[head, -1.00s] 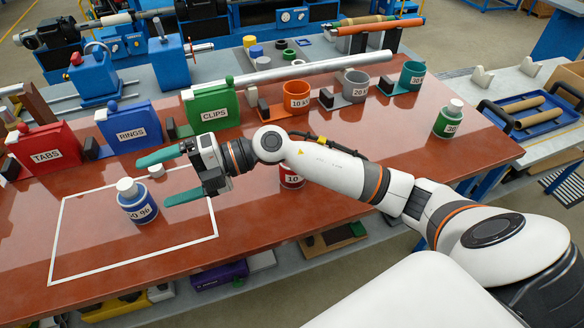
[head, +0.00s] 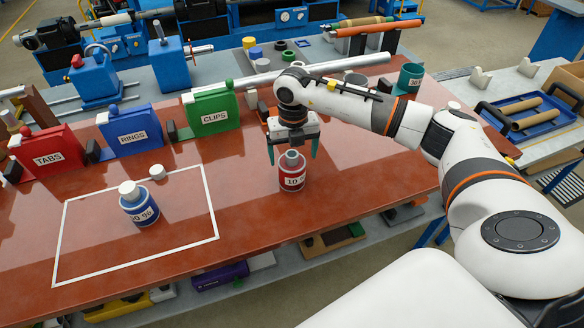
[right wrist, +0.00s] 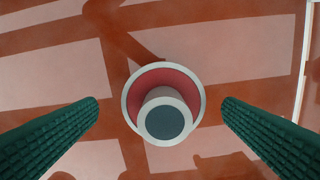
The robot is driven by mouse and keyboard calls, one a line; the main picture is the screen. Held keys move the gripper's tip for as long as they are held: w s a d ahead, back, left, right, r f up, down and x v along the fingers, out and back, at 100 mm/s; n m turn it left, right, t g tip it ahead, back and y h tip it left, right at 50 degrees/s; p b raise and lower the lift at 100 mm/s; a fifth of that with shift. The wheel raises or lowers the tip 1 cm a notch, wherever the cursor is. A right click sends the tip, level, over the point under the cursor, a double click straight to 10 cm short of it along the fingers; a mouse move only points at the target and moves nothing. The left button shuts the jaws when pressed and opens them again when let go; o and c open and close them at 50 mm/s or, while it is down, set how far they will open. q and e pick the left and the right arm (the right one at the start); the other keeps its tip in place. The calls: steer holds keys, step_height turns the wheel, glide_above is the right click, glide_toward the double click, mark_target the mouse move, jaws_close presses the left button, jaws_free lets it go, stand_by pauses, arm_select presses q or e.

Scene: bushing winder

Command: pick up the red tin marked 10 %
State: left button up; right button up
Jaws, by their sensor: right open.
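The red tin marked 10 % (head: 292,178) stands upright on the red-brown table, with a grey neck on top. In the right wrist view the tin (right wrist: 164,92) is seen from above, its round top between the fingers. My right gripper (head: 292,155) points down over the tin, open, with a green finger on each side of its top. In the right wrist view the fingers of my right gripper (right wrist: 160,112) are wide apart, with gaps to the tin. My left gripper is not in view.
A blue tin (head: 139,204) stands inside a white outlined rectangle (head: 135,267), with a small white cap (head: 157,172) nearby. Boxes marked TABS (head: 45,154), RINGS (head: 130,135) and CLIPS (head: 212,112) stand behind. The table right of the red tin is clear.

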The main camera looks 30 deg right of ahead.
mark_target(292, 168)
steer(key=shift+a+f+p, duration=0.15)
steer(key=shift+f+p, duration=0.9)
steer(key=shift+f, duration=1.9)
steer(key=c, duration=1.2)
